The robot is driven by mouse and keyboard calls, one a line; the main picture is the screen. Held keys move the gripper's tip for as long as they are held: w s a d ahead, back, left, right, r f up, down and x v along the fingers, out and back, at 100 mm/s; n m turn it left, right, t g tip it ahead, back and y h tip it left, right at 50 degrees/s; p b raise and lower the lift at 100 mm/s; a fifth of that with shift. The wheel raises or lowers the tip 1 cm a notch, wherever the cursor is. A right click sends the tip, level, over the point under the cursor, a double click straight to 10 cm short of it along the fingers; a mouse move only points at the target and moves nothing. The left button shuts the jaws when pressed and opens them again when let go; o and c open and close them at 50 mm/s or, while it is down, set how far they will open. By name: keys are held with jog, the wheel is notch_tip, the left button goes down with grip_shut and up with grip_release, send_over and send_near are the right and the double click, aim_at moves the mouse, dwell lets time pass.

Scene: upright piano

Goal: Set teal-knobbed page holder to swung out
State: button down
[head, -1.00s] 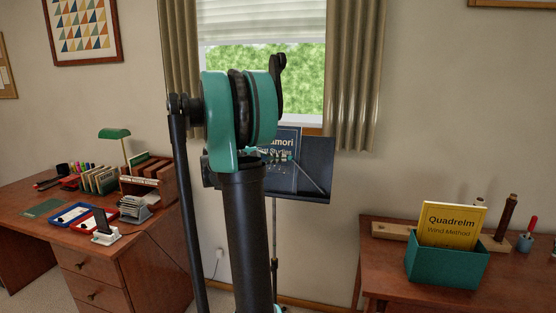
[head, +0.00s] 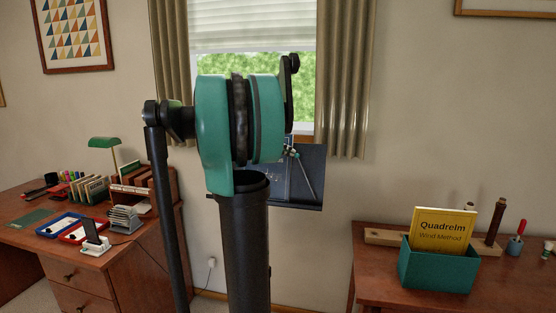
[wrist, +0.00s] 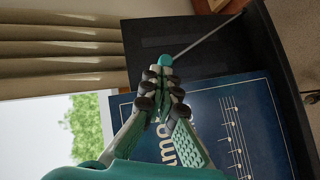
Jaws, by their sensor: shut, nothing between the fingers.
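The page holder is a thin grey rod (wrist: 207,36) with a teal knob (wrist: 165,60) at its end. In the wrist view it lies over the bare black desk of the music stand (wrist: 200,50), beside a dark blue book (wrist: 250,110) rather than across it. In the head view the rod (head: 306,175) slants steeply near the stand's right side. My gripper (wrist: 165,78) is shut and empty, its fingertips right beside the knob; I cannot tell if they touch. In the head view my arm hides much of the stand and book.
A window with curtains (head: 345,80) is behind the stand. A right-hand table (head: 375,265) bears a teal box (head: 440,270) with a yellow book (head: 442,230). A cluttered desk (head: 115,270) stands at the left.

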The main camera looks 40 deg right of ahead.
jog(key=s+d, duration=0.1)
jog(key=s+d+r+m+y, duration=0.1)
jog(key=d, duration=0.1)
jog(key=s+d+r+m+y, duration=0.1)
jog(key=s, duration=0.1)
jog(key=shift+d+r+t, duration=0.15)
jog(key=shift+r+t, duration=0.1)
jog(key=shift+t, duration=0.05)
jog(key=shift+r, duration=0.1)
jog(key=shift+r, duration=0.7)
